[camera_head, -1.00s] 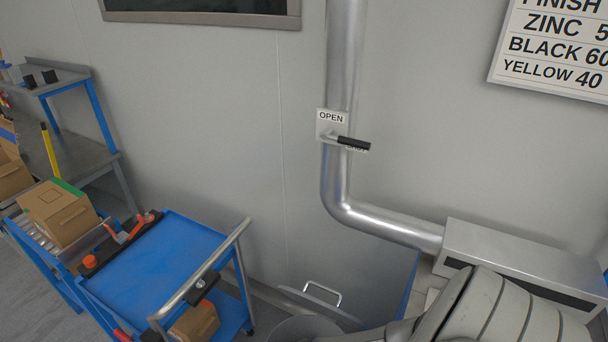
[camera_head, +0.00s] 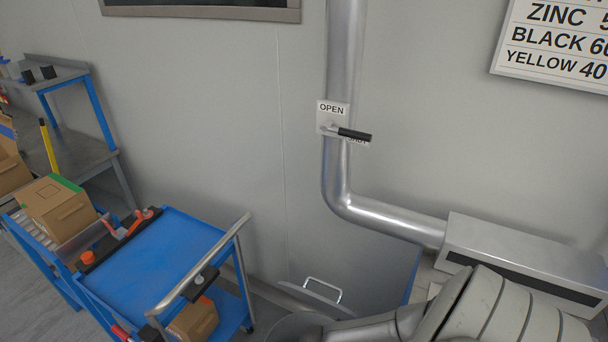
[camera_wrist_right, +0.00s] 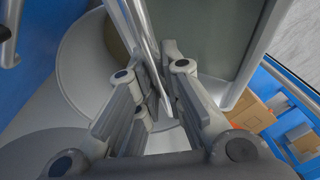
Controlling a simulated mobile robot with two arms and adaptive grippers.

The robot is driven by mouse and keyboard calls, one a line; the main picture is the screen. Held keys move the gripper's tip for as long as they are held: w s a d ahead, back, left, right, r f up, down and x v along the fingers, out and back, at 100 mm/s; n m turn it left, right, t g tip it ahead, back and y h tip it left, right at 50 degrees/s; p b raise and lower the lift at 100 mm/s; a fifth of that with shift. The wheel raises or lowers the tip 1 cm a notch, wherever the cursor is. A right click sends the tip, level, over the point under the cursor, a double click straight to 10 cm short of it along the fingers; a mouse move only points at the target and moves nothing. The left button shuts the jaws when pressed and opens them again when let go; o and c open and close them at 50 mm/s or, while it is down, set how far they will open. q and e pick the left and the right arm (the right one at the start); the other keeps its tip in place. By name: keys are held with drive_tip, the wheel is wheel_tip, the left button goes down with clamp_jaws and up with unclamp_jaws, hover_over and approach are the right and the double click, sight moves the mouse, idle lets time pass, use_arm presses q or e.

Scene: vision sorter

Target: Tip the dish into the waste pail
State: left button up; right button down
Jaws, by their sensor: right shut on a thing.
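In the right wrist view, my right gripper (camera_wrist_right: 150,75) is shut, its two fingers close together. My left gripper is out of view.
A blue cart (camera_head: 165,255) with a metal handle stands at left, a cardboard box (camera_head: 58,208) beside it. A metal loop handle (camera_head: 323,289) sits near the wall. A steel pipe (camera_head: 345,80) with a lever (camera_head: 352,134) runs down the wall to a grey housing (camera_head: 520,255).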

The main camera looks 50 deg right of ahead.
drive_tip(key=shift+f, duration=0.1)
drive_tip(key=shift+d+f+y+b, duration=0.3)
drive_tip(key=shift+y+b, duration=0.3)
drive_tip(key=shift+b, duration=0.55)
drive_tip(key=shift+r, duration=0.1)
drive_tip(key=shift+d+r+y+b, duration=0.1)
drive_tip(key=shift+y+b, duration=0.3)
drive_tip(key=shift+b, duration=0.4)
drive_tip(key=shift+d+r+y+b, duration=0.15)
drive_tip(key=shift+y+b, duration=0.4)
drive_tip(key=shift+b, duration=0.9)
drive_tip(key=shift+d+r+y+b, duration=0.15)
drive_tip(key=shift+y+b, duration=0.4)
drive_tip(key=shift+b, duration=0.85)
drive_tip(key=shift+d+y+b, duration=0.1)
drive_tip(key=shift+y+b, duration=0.2)
drive_tip(key=shift+b, duration=0.2)
wheel_tip(320, 180, up, 14)
drive_tip(key=d+y+p, duration=0.2)
drive_tip(key=y+p, duration=0.1)
drive_tip(key=p, duration=0.2)
drive_tip(key=shift+d+m+y+p, duration=0.15)
drive_tip(key=shift+m+y+p, duration=0.15)
drive_tip(key=shift+y, duration=0.1)
